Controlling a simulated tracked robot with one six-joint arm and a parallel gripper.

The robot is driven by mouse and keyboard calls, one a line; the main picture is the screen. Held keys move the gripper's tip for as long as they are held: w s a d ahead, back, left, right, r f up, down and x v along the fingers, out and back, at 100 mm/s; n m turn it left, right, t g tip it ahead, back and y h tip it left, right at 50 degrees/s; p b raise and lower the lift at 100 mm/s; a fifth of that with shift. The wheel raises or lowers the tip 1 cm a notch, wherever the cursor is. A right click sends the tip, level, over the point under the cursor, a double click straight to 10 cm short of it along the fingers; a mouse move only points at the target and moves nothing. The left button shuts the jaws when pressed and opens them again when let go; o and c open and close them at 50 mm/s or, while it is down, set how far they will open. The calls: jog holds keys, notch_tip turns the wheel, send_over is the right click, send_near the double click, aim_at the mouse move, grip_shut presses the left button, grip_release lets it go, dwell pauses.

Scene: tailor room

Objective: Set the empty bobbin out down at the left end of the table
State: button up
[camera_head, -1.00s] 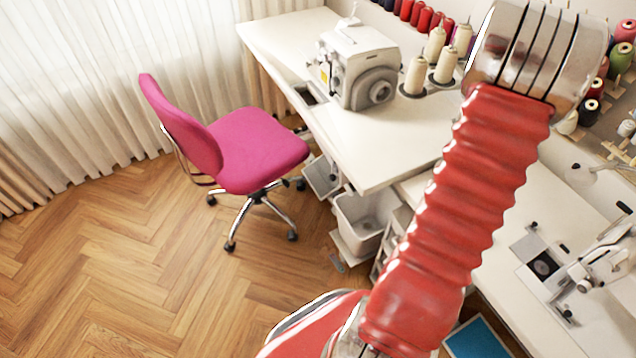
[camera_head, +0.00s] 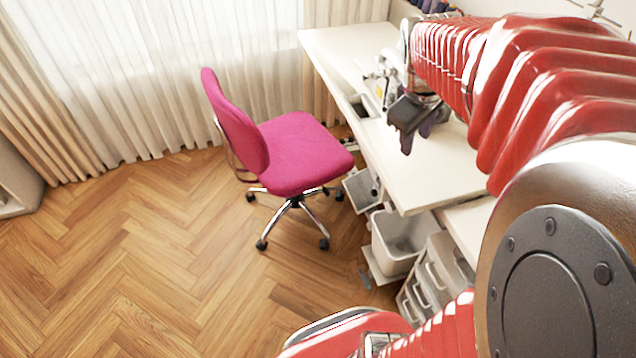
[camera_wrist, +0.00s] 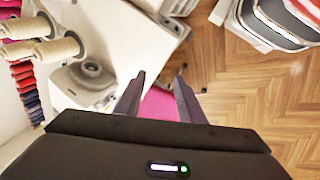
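The white table (camera_head: 430,165) runs from the back middle down to the right in the head view, with its left end (camera_head: 335,45) bare near the curtain. It also shows in the wrist view (camera_wrist: 130,40). My gripper (camera_head: 408,125) is above the table's front part, pointing down. In the wrist view its two dark fingers (camera_wrist: 160,82) stand apart, with nothing seen between them but the table edge, floor and pink chair behind. No bobbin can be made out in either view.
A pale sewing machine (camera_wrist: 92,75) and thread cones (camera_wrist: 58,48) stand on the table. A pink chair (camera_head: 290,150) stands before it, with a white bin (camera_head: 398,245) and drawers (camera_head: 432,285) below. My arm hides the table's right part.

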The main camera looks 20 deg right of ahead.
jog(key=s+a+m+t+y, duration=0.1)
jog(key=s+a, duration=0.3)
jog(key=a, duration=0.8)
jog(key=s+a+m+t+y, duration=0.2)
jog(key=s+a, duration=0.2)
jog(key=a, duration=0.7)
jog(key=shift+s+a+r, duration=0.2)
jog(key=shift+a, duration=0.2)
